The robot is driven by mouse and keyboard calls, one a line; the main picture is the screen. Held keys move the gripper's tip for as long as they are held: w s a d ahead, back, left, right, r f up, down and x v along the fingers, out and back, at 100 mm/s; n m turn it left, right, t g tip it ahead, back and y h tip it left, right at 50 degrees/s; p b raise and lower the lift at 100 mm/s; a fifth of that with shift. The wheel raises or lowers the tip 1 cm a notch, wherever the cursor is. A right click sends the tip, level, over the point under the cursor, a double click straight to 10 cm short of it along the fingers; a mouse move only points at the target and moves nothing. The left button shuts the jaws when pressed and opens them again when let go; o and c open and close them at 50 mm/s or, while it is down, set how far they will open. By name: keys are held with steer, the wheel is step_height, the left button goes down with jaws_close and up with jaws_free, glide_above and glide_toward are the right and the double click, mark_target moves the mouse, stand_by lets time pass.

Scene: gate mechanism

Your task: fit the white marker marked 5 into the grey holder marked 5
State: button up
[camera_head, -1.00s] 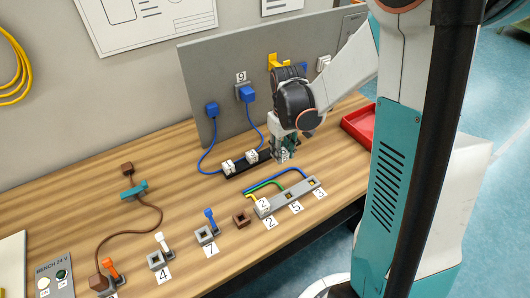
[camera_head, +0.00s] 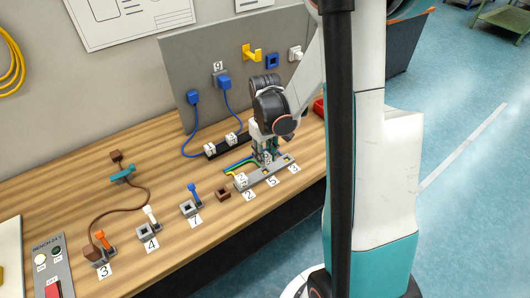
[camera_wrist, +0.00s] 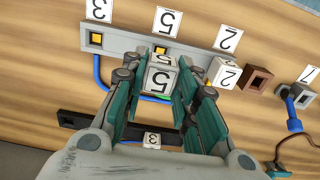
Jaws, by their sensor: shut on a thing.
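The white marker marked 5 (camera_wrist: 160,76) is a cube between the fingers of my gripper (camera_wrist: 158,84) in the wrist view. My gripper is shut on it. The grey holder marked 5 (camera_wrist: 146,44) is the middle part of a long grey bar, with a yellow-lit socket partly showing just beyond the cube and a 5 label (camera_wrist: 166,20) behind it. The cube appears close to this socket; I cannot tell whether they touch. In the head view my gripper (camera_head: 266,158) is over the middle of the bar, where the cube is largely hidden.
A white cube marked 2 (camera_wrist: 224,74) sits at the bar's 2 position; the socket at 3 (camera_wrist: 96,39) is empty. A black rack (camera_wrist: 84,121) holds a white cube marked 3 (camera_wrist: 152,139). A brown square socket (camera_wrist: 259,80) and a blue lever (camera_wrist: 293,108) stand beside the bar.

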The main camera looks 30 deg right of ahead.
steer(key=shift+f+b, duration=0.7)
steer(key=shift+f, duration=0.6)
steer(key=shift+f, duration=0.1)
steer(key=shift+f+b, duration=0.3)
steer(key=shift+b, duration=0.15)
steer(key=shift+f+b, duration=0.75)
steer(key=shift+b, duration=0.2)
stand_by(1.2)
steer(key=o, duration=1.2)
steer(key=shift+c, duration=0.2)
step_height(320, 180, up, 12)
